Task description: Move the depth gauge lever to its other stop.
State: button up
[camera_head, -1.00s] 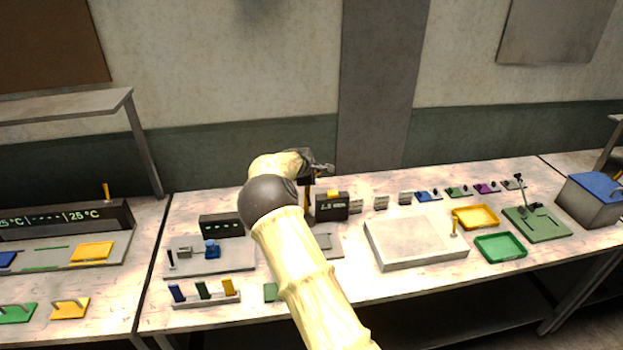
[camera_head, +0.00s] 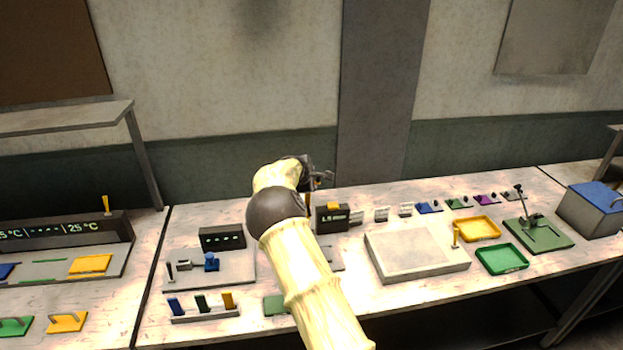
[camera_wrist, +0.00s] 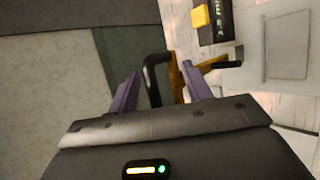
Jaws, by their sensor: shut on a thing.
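The depth gauge is a yellow post (camera_wrist: 178,78) with a black lever handle (camera_wrist: 152,76), beside a small black display box (camera_head: 333,218) with a yellow top piece. The box also shows at the top of the wrist view (camera_wrist: 216,24). My gripper (camera_wrist: 161,80) has its two purple fingers on either side of the black handle and is shut on it. In the head view my gripper (camera_head: 318,180) is at the back of the bench, just above the box. My arm hides most of the post and lever there. The exact finger contact is hard to see.
A grey raised plate (camera_head: 408,252) stands to the right, with a yellow tray (camera_head: 477,229) and green tray (camera_head: 501,259) beyond it. Small blocks line the bench's back. A fixture with a blue knob (camera_head: 211,262) stands left. The wall is close behind my gripper.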

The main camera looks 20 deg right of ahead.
jog(key=shift+w+a+r+b, duration=0.15)
jog(key=shift+a+r+b, duration=0.05)
jog(key=shift+r+b, duration=0.1)
jog(key=shift+s+a+r+b, duration=0.2)
jog(key=shift+a+b, duration=0.1)
jog(key=shift+b, duration=0.3)
jog(key=b+v, duration=0.6)
jog(key=v, duration=1)
jog(key=shift+s+d, duration=0.15)
jog(key=shift+s, duration=0.3)
jog(key=shift+f, duration=0.15)
jog(key=s+d+f+m+g+y, duration=0.35)
jog(key=s+f+m, duration=0.25)
jog(key=s+f, duration=0.5)
jog(key=s+a+f+m+g+y, duration=0.1)
jog(key=s+f+m, duration=0.2)
jog(key=s, duration=0.9)
jog(key=s+a+f+m+g+y, duration=0.1)
jog(key=s+m, duration=0.4)
jog(key=s, duration=0.7)
jog(key=shift+s+a+f+m, duration=0.2)
jog(key=shift+a+f+m, duration=0.2)
jog(key=shift+a+f, duration=0.4)
